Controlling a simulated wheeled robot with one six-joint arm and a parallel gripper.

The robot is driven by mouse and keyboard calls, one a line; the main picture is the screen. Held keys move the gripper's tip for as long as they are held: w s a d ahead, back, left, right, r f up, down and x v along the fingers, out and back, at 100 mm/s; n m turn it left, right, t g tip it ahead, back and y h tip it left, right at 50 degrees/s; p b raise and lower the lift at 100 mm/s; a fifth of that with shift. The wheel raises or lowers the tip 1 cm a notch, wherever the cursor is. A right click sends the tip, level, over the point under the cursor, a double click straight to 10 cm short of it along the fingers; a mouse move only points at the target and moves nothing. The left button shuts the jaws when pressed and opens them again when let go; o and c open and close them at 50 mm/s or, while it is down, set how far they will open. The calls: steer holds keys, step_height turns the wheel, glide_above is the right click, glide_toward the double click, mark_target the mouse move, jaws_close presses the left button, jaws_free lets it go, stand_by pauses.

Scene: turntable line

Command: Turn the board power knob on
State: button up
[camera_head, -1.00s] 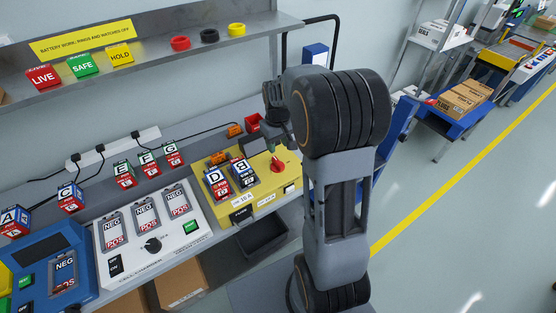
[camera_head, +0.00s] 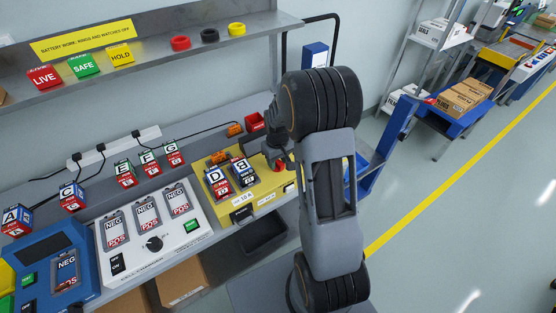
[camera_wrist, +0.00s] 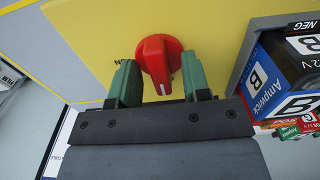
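The red power knob (camera_wrist: 158,62) stands on the yellow board (camera_wrist: 90,30), its grip bar and white mark pointing down in the wrist view. My gripper (camera_wrist: 158,82) is open, with one green finger on each side of the knob. Gaps show between the fingers and the knob's narrow bar; whether they touch its round part is unclear. Lettering left of the knob is partly hidden by the left finger. In the head view, my gripper and arm cover most of the knob on the right part of the yellow board (camera_head: 268,187).
Battery B (camera_head: 243,172) and battery D (camera_head: 217,182) sit on the board left of my gripper; B's holder is close to the right finger in the wrist view. The white cell charger (camera_head: 185,240) is left of the board.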

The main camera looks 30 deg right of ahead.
jaws_close()
steer(key=shift+m, duration=0.3)
steer(key=m+b, duration=0.1)
steer(key=m, duration=0.3)
steer(key=shift+b, duration=0.35)
steer(key=m+b, duration=0.1)
steer(key=m, duration=0.3)
steer(key=shift+m, duration=0.3)
steer(key=m+b, duration=0.1)
steer(key=m, duration=0.3)
steer(key=shift+m, duration=2.2)
steer(key=shift+r+b, duration=0.1)
steer(key=shift+b, duration=0.2)
